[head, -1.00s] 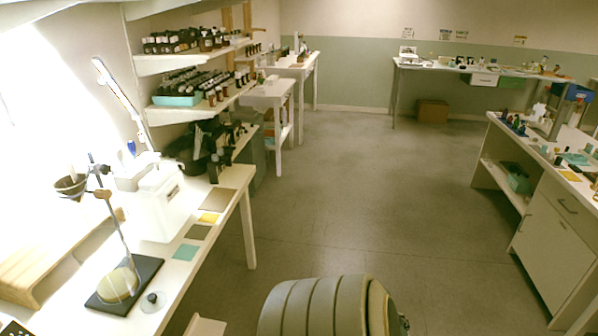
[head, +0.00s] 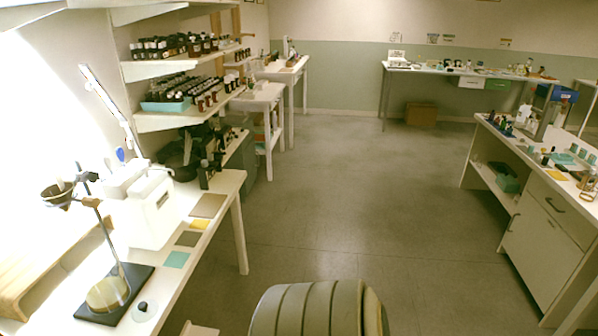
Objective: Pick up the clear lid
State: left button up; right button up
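The clear lid (head: 144,311), a small round see-through disc with a dark knob in its middle, lies flat on the white bench (head: 186,285) at the lower left. It is just right of the black base plate (head: 128,304) of a stand. A round pale-yellow vessel (head: 107,294) sits on that plate. Neither of my grippers is in the head view, so I cannot see whether they are open or shut.
The stand's rod (head: 111,245) and dark-rimmed funnel (head: 57,197) rise beside the lid. A white apparatus (head: 150,207) stands behind. A ribbed grey-green rounded object (head: 318,310) is at the bottom. Open floor (head: 340,190) lies between left and right benches.

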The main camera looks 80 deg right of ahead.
aim_at(144, 311)
jog(key=z, duration=1.35)
jog(key=u, duration=0.5)
jog(key=i+l+u, duration=0.15)
jog(key=l+u, duration=0.2)
jog(key=i+l+u, duration=0.15)
jog(key=l+u, duration=0.5)
jog(key=i+l+u, duration=0.1)
jog(key=l+u, duration=0.25)
